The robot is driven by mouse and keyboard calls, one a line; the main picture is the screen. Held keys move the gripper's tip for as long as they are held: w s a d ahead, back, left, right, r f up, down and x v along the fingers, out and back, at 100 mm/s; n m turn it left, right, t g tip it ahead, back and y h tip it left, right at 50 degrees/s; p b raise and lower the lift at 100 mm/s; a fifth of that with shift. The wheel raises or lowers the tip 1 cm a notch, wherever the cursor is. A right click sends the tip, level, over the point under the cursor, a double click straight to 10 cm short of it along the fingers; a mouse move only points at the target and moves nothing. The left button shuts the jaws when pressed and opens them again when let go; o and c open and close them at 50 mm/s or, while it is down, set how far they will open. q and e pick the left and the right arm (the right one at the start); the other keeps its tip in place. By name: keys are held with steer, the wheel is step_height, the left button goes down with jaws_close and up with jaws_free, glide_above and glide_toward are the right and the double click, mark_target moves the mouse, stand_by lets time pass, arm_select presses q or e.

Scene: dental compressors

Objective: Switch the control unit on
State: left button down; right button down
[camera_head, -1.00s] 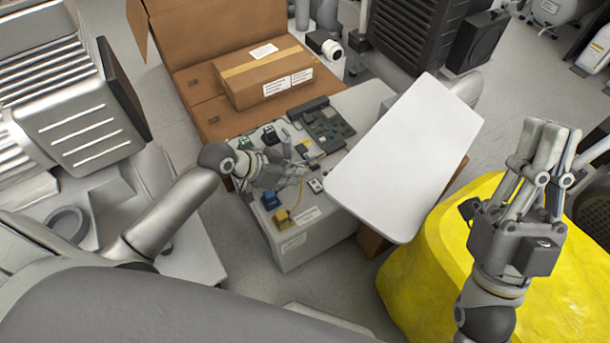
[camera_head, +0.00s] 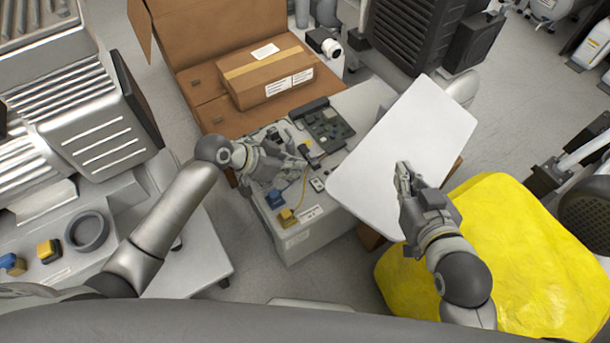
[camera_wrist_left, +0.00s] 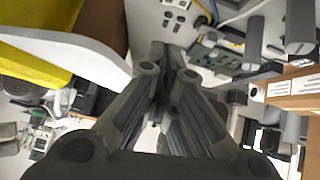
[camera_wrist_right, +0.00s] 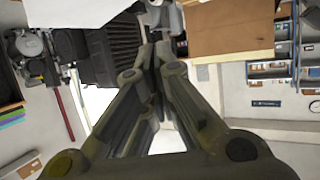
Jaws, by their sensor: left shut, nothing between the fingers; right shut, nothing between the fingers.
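The control unit appears to be the light grey box (camera_head: 292,243) at the centre of the head view, its top open with a green circuit board (camera_head: 325,128) and wiring. A white panel (camera_head: 395,135) tilts up along its right side. Blue (camera_head: 275,199) and yellow (camera_head: 288,217) parts sit at its near edge. A small white rocker-like part (camera_head: 317,184) is nearby. My left gripper (camera_head: 301,163) is shut and empty over the box; its fingertips (camera_wrist_left: 165,52) point at a grey surface with small dark-and-white parts (camera_wrist_left: 176,18). My right gripper (camera_head: 403,170) is shut and empty before the panel.
A yellow lumpy object (camera_head: 510,245) lies at the right. A cardboard box (camera_head: 265,82) sits inside an open carton behind the unit. A ribbed metal machine (camera_head: 95,110) stands at the left, and a dark ribbed machine (camera_head: 405,30) at the back.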

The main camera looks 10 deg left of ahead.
arm_select(q)
steer(key=shift+r, duration=0.25)
arm_select(e)
steer(key=shift+s+a+f+g, duration=0.1)
steer(key=shift+s+f+g, duration=0.2)
steer(key=shift+f, duration=0.2)
steer(key=shift+s+f+g, duration=0.15)
steer(key=shift+f+g, duration=0.25)
steer(key=shift+f, duration=0.1)
arm_select(q)
steer(key=shift+f, duration=0.1)
arm_select(e)
steer(key=shift+w+r, duration=0.1)
